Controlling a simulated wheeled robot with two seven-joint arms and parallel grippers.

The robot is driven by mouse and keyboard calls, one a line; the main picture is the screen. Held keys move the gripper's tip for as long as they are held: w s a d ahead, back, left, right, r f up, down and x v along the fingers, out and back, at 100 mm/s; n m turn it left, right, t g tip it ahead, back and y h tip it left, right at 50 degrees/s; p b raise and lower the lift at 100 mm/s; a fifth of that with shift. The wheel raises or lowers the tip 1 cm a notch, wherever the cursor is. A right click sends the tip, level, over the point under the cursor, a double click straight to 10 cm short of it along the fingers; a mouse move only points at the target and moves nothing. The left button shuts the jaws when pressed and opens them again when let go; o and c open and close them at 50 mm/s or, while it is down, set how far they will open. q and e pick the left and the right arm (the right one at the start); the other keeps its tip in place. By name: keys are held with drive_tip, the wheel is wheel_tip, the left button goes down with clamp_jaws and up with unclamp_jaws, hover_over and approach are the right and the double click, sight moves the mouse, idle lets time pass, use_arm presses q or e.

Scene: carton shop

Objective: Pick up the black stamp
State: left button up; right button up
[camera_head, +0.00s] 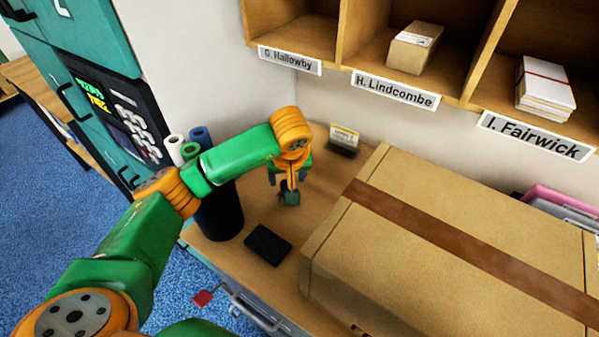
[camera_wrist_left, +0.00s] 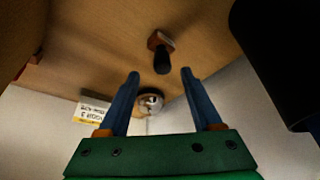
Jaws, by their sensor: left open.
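The black stamp (camera_wrist_left: 162,58) shows in the left wrist view, with a dark rounded handle and a reddish-brown base on the wooden table (camera_wrist_left: 90,40). Its handle points towards the camera. My left gripper (camera_wrist_left: 160,74) is open, with one blue finger on each side of the handle's line and the stamp beyond the tips. No contact shows. In the head view my left gripper (camera_head: 288,180) is over the table, left of the big carton, and the stamp is hard to make out beneath it. My right gripper is not in view.
A large taped carton (camera_head: 400,225) fills the table's right. A black pad (camera_head: 268,245) lies in front of the gripper. A dark cup (camera_head: 222,210) with rolls stands left. A small card (camera_head: 343,139) is behind, and a silver bell (camera_wrist_left: 150,102) shows nearby.

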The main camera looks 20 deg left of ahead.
sight(285, 184)
use_arm(q)
drive_tip(key=shift+w+a+f, duration=0.1)
drive_tip(key=shift+w+f, duration=0.05)
drive_tip(key=shift+f, duration=0.15)
drive_tip(key=shift+s+a+f+p, duration=0.1)
drive_tip(key=shift+a+f+p, duration=0.05)
drive_tip(key=shift+f+p, duration=0.4)
drive_tip(key=shift+s+a+f+p, duration=0.15)
drive_tip(key=shift+f+p, duration=0.15)
drive_tip(key=shift+p, duration=0.35)
drive_tip(key=x, duration=0.3)
drive_tip(key=shift+w+f, duration=0.2)
drive_tip(key=shift+f, duration=0.05)
drive_tip(key=shift+w+f, duration=0.15)
drive_tip(key=shift+w, duration=0.1)
drive_tip(key=shift+s, duration=0.15)
clamp_jaws()
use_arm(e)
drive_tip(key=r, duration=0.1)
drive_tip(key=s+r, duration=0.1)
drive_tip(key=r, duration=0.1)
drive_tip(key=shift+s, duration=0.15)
